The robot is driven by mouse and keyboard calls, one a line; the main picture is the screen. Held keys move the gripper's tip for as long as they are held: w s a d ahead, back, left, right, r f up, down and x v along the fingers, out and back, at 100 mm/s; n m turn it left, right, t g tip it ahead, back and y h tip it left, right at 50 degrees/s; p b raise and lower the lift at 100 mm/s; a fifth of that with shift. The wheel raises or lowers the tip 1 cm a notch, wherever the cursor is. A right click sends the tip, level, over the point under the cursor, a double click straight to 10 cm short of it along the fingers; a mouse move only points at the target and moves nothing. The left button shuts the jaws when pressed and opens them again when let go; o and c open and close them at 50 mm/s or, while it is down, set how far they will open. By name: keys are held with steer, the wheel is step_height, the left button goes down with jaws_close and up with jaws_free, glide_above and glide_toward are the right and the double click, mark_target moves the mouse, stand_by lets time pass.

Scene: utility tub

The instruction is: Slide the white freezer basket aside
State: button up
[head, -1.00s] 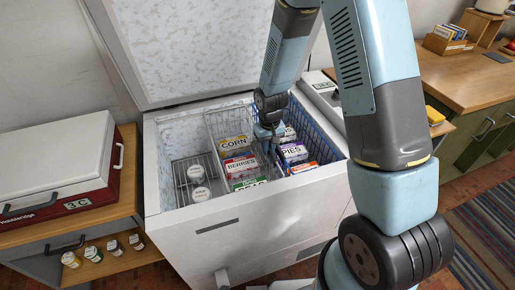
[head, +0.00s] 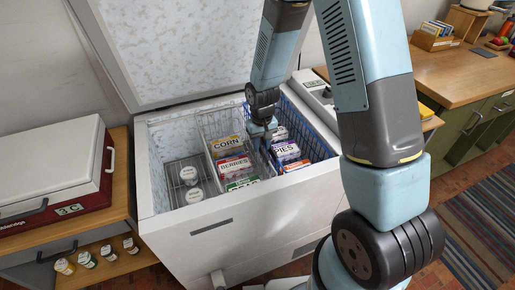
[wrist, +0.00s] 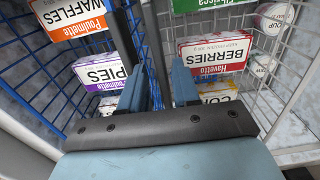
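The white wire freezer basket (head: 205,140) hangs in the middle of the open chest freezer (head: 150,195). It holds boxes labelled CORN (head: 226,144), BERRIES (head: 234,166) and a green-labelled one (head: 242,184). My gripper (head: 262,142) points down at the basket's right side, beside the blue basket (head: 315,125). In the wrist view my fingers (wrist: 160,92) are apart, with the seam between the two baskets running between them. The white basket's wires show at right (wrist: 265,25). Whether the fingers touch its rim is hidden.
The blue basket holds PIES (head: 286,150) and other boxes. Two round white-lidded tubs (head: 190,180) sit on a wire rack at the freezer's left, where there is some open floor. The raised lid (head: 180,45) stands behind. A red-and-white cooler (head: 50,175) is at left.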

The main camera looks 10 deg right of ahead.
steer(key=shift+s+r, duration=0.15)
steer(key=shift+r, duration=3)
steer(key=shift+r, duration=0.1)
steer(key=s+d+r+m+t, duration=0.1)
steer(key=s+d+r, duration=0.25)
steer(key=r, duration=0.65)
steer(key=s+d+r+t, duration=0.2)
steer(key=d+r, duration=0.3)
steer(key=r, duration=0.5)
steer(key=s+d+r+m+t, duration=0.1)
steer(key=s+d+r, duration=0.2)
steer(key=s+r, duration=0.2)
steer(key=s+d+r+m+t, duration=0.1)
steer(key=s+d+r, duration=0.3)
steer(key=s, duration=0.7)
step_height(320, 180, up, 2)
steer(key=shift+s+r+t, duration=0.15)
steer(key=shift+s+t, duration=0.05)
steer(key=shift+t, duration=0.1)
